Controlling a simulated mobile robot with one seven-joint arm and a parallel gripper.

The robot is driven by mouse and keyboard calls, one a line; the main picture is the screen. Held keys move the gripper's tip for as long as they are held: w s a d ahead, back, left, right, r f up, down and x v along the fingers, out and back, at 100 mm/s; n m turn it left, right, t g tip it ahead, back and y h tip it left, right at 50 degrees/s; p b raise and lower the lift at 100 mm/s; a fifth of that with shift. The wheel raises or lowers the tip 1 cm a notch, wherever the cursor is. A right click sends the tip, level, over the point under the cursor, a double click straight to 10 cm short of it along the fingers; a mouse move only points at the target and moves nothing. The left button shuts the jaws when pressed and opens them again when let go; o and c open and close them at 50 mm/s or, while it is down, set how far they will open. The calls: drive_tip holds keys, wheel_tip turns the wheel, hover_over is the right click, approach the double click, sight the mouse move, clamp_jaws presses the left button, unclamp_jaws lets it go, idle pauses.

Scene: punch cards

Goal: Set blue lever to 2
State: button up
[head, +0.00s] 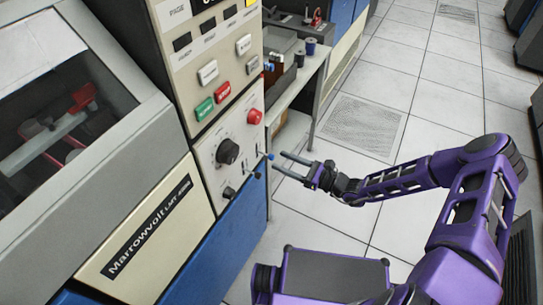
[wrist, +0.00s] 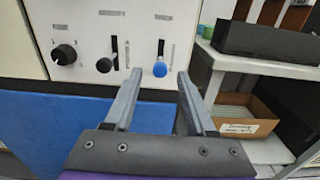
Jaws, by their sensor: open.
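The blue lever (head: 271,156) sticks out from the right side of the white control panel (head: 205,160). In the wrist view the blue knob (wrist: 160,69) is at the low end of a short dark vertical slot. Its scale marks are too small to read. My gripper (head: 278,161) is open and empty, pointing at the panel close to the blue lever. In the wrist view the blue knob shows between my fingertips (wrist: 160,73); I cannot tell if they touch it.
A black lever (wrist: 103,65) and a small black dial (wrist: 64,54) sit left of the blue lever. Above are a large black dial (head: 228,151) and a red button (head: 255,117). A shelf (wrist: 240,62) with a black box and cardboard carton stands right. Floor is clear behind my gripper.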

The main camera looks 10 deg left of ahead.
sight(272, 155)
drive_tip(key=shift+x, duration=2.4)
clamp_jaws()
